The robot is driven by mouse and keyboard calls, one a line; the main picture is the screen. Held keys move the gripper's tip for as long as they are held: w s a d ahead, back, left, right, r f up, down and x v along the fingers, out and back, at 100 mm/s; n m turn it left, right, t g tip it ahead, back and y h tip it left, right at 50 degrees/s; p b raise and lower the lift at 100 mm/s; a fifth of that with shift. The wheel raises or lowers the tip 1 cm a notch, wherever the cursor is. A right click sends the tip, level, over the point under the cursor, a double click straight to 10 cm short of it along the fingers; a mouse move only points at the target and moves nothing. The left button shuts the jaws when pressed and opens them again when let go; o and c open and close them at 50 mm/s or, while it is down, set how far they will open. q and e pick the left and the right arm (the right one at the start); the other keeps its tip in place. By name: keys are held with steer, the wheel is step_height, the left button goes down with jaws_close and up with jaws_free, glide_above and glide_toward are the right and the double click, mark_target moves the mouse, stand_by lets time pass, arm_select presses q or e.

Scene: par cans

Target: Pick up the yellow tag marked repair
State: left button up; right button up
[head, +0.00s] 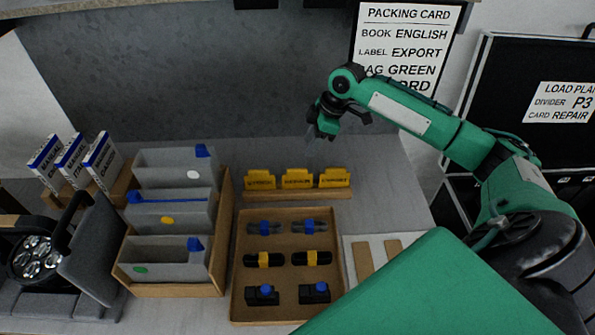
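Three yellow tags stand side by side in a low wooden rack in the head view: a left one (260,181), a middle one (296,180) and a right one (334,178). Each has dark lettering too small to read, so I cannot tell which is marked repair. My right gripper (318,132) hangs above and behind the rack, pointing down, apart from the tags. Its fingers are small and dark, and I cannot tell whether they are open or shut. No tag shows in it. My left gripper is out of view.
A wooden tray (237,270) holding several clips and small blocks lies in front of the rack. Grey bins (178,170) and boxed manuals (75,162) stand left. A packing card (408,45) hangs behind; a black case (505,80) with a load plan card (563,102) is at right.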

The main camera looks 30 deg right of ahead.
mark_target(298, 169)
steer(key=p+x, duration=0.1)
steer(key=x, duration=0.4)
steer(key=shift+a+f, duration=0.15)
steer(key=shift+f, duration=0.2)
steer(key=p+x, duration=0.1)
steer(key=x, duration=0.1)
steer(key=s+p+x, duration=0.1)
steer(key=x, duration=0.1)
steer(key=shift+w+f, duration=0.1)
steer(key=shift+f, duration=0.05)
steer(key=shift+w+a+f, duration=0.15)
steer(key=shift+a+f, duration=0.05)
steer(key=shift+f, duration=0.4)
jaws_close()
